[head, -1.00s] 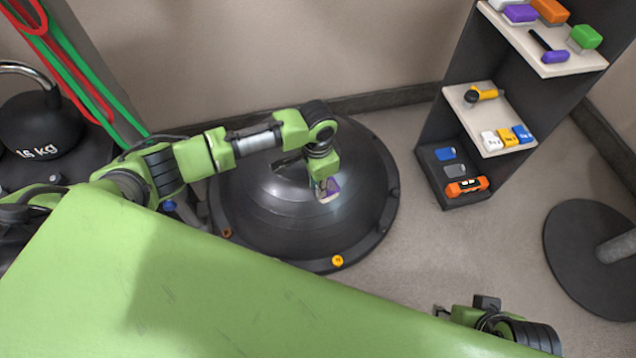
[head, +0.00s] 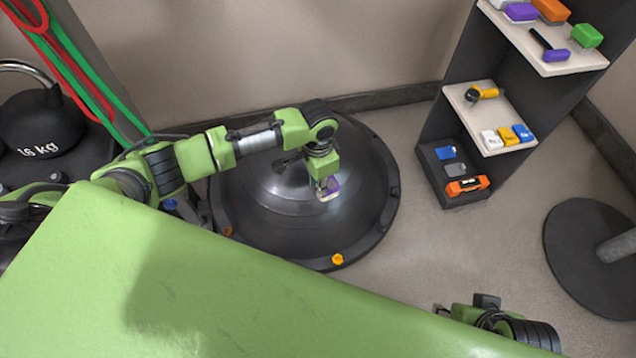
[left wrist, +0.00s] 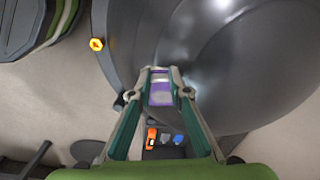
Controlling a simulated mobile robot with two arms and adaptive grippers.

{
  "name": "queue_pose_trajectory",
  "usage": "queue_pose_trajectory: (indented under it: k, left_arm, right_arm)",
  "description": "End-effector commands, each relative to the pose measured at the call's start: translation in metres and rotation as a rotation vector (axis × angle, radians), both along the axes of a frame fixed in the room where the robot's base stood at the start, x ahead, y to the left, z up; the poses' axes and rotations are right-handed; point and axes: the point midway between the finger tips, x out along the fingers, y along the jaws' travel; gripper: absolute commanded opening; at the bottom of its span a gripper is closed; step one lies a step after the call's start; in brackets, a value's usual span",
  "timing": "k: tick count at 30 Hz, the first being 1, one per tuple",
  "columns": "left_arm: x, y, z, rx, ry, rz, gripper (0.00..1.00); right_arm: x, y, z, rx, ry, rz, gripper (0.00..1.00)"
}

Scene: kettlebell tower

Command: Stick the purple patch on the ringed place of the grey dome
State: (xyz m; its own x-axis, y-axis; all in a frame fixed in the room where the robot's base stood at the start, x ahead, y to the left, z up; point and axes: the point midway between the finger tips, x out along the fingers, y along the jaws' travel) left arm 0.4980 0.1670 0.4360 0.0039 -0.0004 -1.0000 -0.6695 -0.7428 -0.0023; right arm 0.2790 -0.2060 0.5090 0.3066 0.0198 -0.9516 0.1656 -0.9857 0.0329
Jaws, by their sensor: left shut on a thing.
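My left gripper (head: 324,188) is shut on the purple patch (head: 333,186), in front of the grey dome (head: 265,205) in the head view. The left wrist view shows the purple patch (left wrist: 161,92) between the two fingertips, with the dome (left wrist: 225,60) behind it. I cannot tell whether the patch touches the dome. No ringed place can be made out on the dome; it may be hidden by the gripper or too faint. My right gripper (head: 442,310) shows only partly at the bottom of the head view, away from the dome.
A green surface (head: 200,290) fills the lower left. A dark shelf (head: 432,150) with small coloured things stands at right. A kettlebell (head: 40,125) is at left, a round dark base (head: 575,250) at far right. A yellow knob (head: 337,259) sits on the dome's rim.

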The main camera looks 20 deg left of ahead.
Motion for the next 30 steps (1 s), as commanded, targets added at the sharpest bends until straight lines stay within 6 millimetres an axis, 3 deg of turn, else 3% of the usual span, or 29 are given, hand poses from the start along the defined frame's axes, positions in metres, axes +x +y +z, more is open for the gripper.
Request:
queue_pose_trajectory:
  k: [7,8,10,22,30]
  left_arm:
    - [-0.004,0.007,-0.005,0.015,0.011,0.004,0.03]
    - [-0.004,0.007,-0.005,0.015,0.011,0.005,0.20]
    - [-0.004,0.007,-0.005,0.015,0.011,0.005,0.37]
    - [-0.001,0.002,0.003,0.005,0.003,0.002,0.37]
    - [0.000,0.003,0.053,0.004,0.000,0.003,0.37]
  right_arm:
    - [0.000,0.000,-0.001,0.000,0.000,0.000,0.38]
    - [0.000,0.000,-0.001,0.000,0.000,0.000,0.38]
    - [0.000,0.000,-0.001,0.000,0.000,0.000,0.38]
    - [0.001,0.000,0.001,0.001,-0.004,-0.001,0.38]
    - [0.001,0.000,0.000,0.001,-0.002,-0.001,0.38]
